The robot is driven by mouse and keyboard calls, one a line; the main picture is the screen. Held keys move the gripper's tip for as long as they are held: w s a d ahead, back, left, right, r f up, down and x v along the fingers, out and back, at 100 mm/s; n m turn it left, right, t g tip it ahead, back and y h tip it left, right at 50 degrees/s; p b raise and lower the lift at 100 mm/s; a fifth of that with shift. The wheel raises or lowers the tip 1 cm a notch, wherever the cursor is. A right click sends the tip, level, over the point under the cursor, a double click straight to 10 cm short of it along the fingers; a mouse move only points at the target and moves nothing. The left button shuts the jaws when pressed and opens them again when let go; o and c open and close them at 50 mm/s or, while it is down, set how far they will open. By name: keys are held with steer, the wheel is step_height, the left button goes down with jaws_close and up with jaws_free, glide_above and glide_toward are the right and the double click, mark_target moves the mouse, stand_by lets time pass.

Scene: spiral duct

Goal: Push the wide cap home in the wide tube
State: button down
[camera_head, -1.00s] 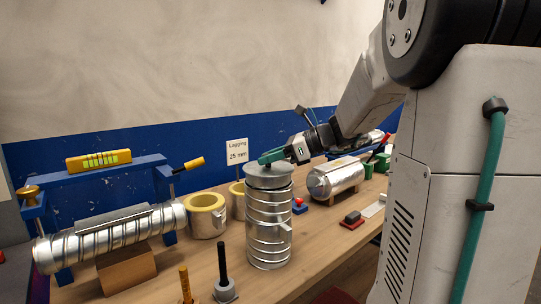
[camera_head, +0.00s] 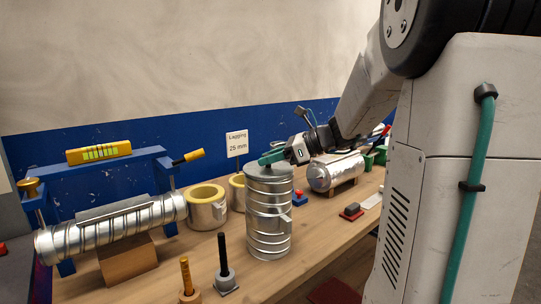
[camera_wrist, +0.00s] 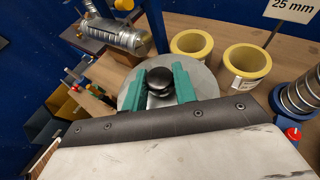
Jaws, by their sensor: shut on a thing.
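The wide tube (camera_head: 269,224) is a ribbed silver duct standing upright on the bench in the head view. The wide cap (camera_head: 286,170), a flat grey disc, sits level on its top, with no clear gap visible between them. My gripper (camera_head: 272,158) is above the cap with its teal jaws. In the wrist view, my gripper (camera_wrist: 160,82) is shut on the cap's black knob (camera_wrist: 159,80), and the grey cap (camera_wrist: 130,97) shows around the jaws. The wide tube is hidden under the cap there.
A ribbed duct (camera_head: 110,232) lies in a blue frame at left. Yellow-lined rings (camera_head: 207,212) stand behind the tube, and a silver cylinder (camera_head: 336,172) lies at right. Two upright pegs (camera_head: 223,258) stand in front.

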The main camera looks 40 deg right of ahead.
steer(key=shift+f, duration=0.35)
steer(key=c, duration=1)
jaws_free()
steer(key=shift+c, duration=0.2)
steer(key=v, duration=0.7)
steer(key=shift+s+d+r, duration=0.15)
steer(key=shift+s+d, duration=0.1)
